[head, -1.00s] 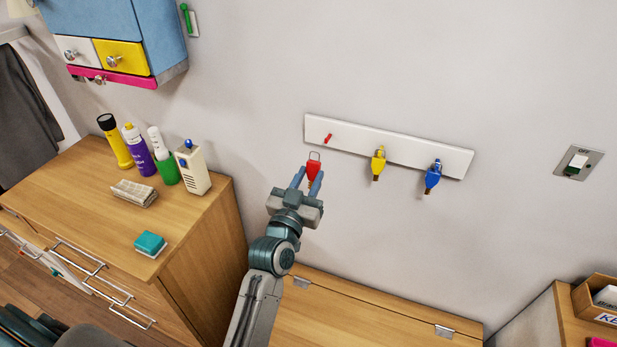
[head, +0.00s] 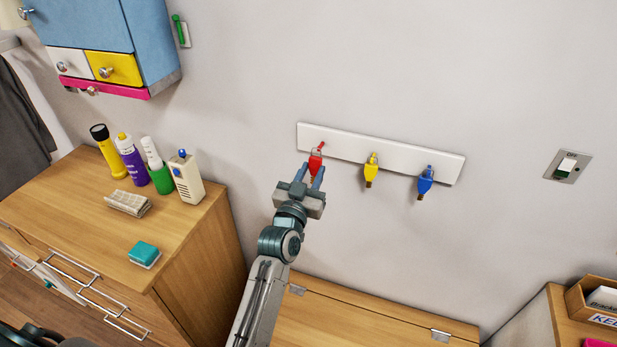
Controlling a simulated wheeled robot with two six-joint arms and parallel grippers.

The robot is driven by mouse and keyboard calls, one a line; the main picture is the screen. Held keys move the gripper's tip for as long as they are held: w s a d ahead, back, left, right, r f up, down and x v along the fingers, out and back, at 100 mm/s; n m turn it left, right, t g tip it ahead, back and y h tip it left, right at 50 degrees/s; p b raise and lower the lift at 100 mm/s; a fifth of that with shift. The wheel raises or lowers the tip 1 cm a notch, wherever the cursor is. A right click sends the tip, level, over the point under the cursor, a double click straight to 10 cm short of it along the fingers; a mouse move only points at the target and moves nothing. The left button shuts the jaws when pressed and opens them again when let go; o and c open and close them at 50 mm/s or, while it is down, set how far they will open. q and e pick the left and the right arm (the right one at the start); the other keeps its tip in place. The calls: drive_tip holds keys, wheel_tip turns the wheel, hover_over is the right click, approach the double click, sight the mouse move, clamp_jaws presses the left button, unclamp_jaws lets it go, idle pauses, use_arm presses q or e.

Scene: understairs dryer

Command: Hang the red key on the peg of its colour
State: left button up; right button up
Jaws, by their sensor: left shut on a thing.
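The red key (head: 315,161) is held upright between the fingertips of my left gripper (head: 313,176), which is shut on it. The red peg (head: 322,146) is at the left end of the white peg board (head: 397,163) on the wall. The key's top wire loop overlaps the red peg in the picture; I cannot tell whether the loop is around the peg or in front of it. A yellow key (head: 371,171) hangs on the middle peg and a blue key (head: 425,182) on the right one. My right gripper is not in view.
A wooden dresser (head: 185,225) at the left bears a torch (head: 108,152), bottles, a white device (head: 187,177), a folded cloth (head: 128,202) and a teal sponge (head: 144,254). A blue cabinet (head: 95,35) hangs above. A wooden surface (head: 350,320) lies below the board; the wall between is clear.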

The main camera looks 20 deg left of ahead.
sight(313, 173)
use_arm(q)
drive_tip(key=shift+w, duration=0.85)
drive_tip(key=shift+w+f, duration=0.3)
drive_tip(key=shift+w, duration=0.05)
drive_tip(key=shift+w+f+b, duration=0.15)
drive_tip(key=shift+w+b, duration=0.15)
drive_tip(key=shift+w, duration=0.05)
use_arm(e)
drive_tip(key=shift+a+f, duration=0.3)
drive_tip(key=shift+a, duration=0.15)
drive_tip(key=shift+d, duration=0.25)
use_arm(q)
drive_tip(key=o, duration=1)
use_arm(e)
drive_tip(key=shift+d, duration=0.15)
use_arm(q)
drive_tip(key=shift+o, duration=0.2)
